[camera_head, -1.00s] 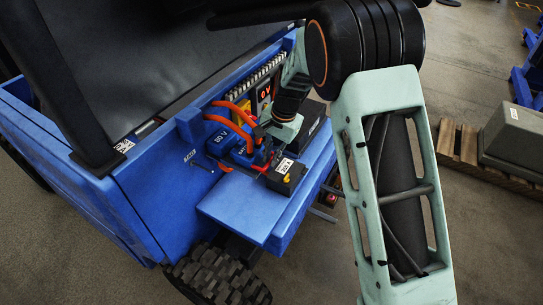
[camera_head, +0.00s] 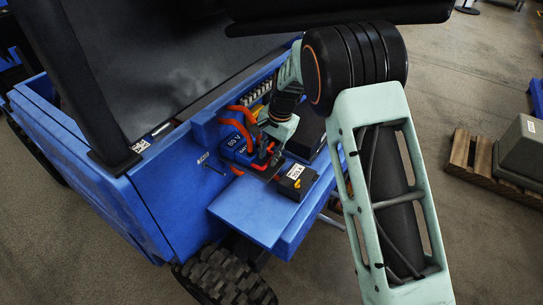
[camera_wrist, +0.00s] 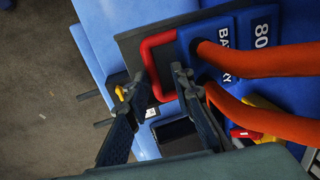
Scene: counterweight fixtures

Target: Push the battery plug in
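The blue battery (camera_head: 238,149), marked 80 V, sits on the vehicle's side; it also shows in the wrist view (camera_wrist: 262,35), with thick orange cables (camera_wrist: 245,62) on it. A red loop handle (camera_wrist: 146,52) stands at its edge over a dark plate. My gripper (camera_head: 266,155) is at the battery's right side. In the wrist view, my gripper (camera_wrist: 157,75) has its two dark fingers apart, and the lower part of the red handle lies between or just beyond the tips; contact cannot be told. A small red part (camera_wrist: 246,134) shows near the cables. I cannot tell which red part is the plug.
A black box (camera_head: 297,182) with a white label and yellow knob stands on the blue shelf (camera_head: 255,213), close to my gripper. A large dark panel (camera_head: 170,60) rises behind the battery. A pallet with a grey block (camera_head: 520,150) stands far right.

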